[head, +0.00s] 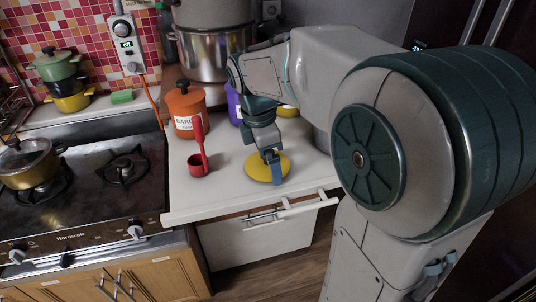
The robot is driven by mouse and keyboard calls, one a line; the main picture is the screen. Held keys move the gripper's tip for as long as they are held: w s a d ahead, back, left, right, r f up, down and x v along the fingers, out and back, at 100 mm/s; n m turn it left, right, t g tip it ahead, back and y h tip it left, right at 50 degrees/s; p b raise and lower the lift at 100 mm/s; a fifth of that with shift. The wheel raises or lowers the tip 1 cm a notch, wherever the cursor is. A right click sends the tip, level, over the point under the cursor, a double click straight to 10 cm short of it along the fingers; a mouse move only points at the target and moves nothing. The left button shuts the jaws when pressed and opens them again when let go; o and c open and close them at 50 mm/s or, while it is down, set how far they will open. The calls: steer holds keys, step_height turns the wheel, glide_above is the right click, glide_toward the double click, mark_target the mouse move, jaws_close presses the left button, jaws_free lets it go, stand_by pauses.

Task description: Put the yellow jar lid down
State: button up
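The yellow jar lid (256,168) is a flat round disc, seen over the white counter near its front edge. It looks level. I cannot tell whether it rests on the counter or hangs just above it. My gripper (273,172) comes down from above over the lid's right part, and its fingers overlap the lid and its front rim in the head view. The fingers hide part of the lid. Whether they are closed on it does not show clearly.
A red ladle (202,149) stands left of the lid. Behind are an orange jar (186,106), a partly hidden purple jar (233,104) and a steel pot (205,55). The stove (85,185) is at left. The white counter (222,198) is clear around the lid's front left.

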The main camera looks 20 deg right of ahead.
step_height(320, 180, up, 12)
steer(key=a, duration=0.1)
steer(key=shift+a+p, duration=0.35)
steer(key=shift+a, duration=0.05)
steer(key=shift+r, duration=0.1)
stand_by(1.3)
